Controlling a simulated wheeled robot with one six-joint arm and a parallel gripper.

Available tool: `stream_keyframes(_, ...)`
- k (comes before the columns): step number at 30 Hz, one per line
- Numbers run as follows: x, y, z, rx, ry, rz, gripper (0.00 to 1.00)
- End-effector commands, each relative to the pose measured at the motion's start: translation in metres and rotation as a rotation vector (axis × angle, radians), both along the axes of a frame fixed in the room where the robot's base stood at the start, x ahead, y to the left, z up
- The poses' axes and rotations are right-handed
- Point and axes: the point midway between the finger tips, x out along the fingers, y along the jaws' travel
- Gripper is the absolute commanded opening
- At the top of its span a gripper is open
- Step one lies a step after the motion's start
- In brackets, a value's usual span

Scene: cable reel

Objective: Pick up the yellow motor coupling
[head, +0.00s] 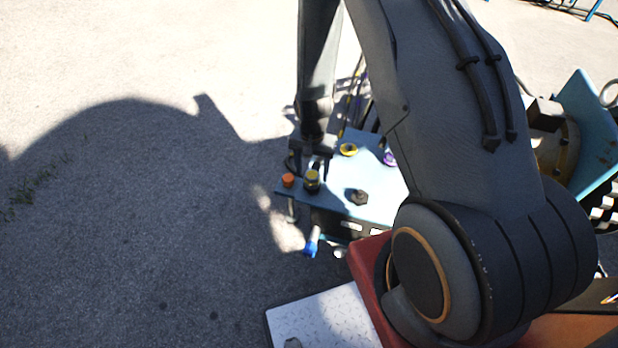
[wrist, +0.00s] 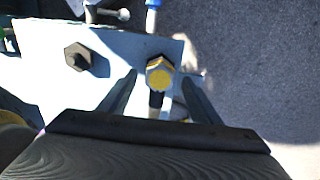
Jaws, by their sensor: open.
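The yellow motor coupling (head: 312,176) has a yellow top over a dark body and stands on a pale blue plate (head: 338,192). In the wrist view the yellow coupling (wrist: 159,76) shows close to the fingertips, with a dark shaft-like part below it. My gripper (head: 318,166) points down just behind and above the coupling in the head view. In the wrist view my gripper (wrist: 159,80) is open, one finger on each side of the coupling. I cannot tell whether either finger touches it.
An orange cap (head: 288,180), a yellow ring (head: 348,149), a purple-ringed fitting (head: 388,158) and a dark hex fitting (head: 358,197) are on the plate. A blue-ended part (head: 311,244) hangs at its front edge. Open pavement (head: 130,230) lies to the left.

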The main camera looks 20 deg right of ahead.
Motion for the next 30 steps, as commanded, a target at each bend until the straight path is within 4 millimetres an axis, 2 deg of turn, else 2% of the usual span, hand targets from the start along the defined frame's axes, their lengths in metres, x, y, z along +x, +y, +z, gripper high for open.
stream_keyframes(7, 0.002, -0.002, -0.029, 0.000, 0.001, -0.003, 0.58)
stream_keyframes(17, 0.003, -0.003, -0.033, -0.001, 0.001, -0.004, 0.58)
stream_keyframes(25, 0.003, -0.003, -0.033, -0.001, 0.001, -0.004, 0.12)
stream_keyframes(26, 0.003, -0.003, -0.033, -0.001, 0.001, -0.004, 0.09)
stream_keyframes(30, 0.003, -0.002, -0.033, -0.001, -0.001, -0.003, 0.09)
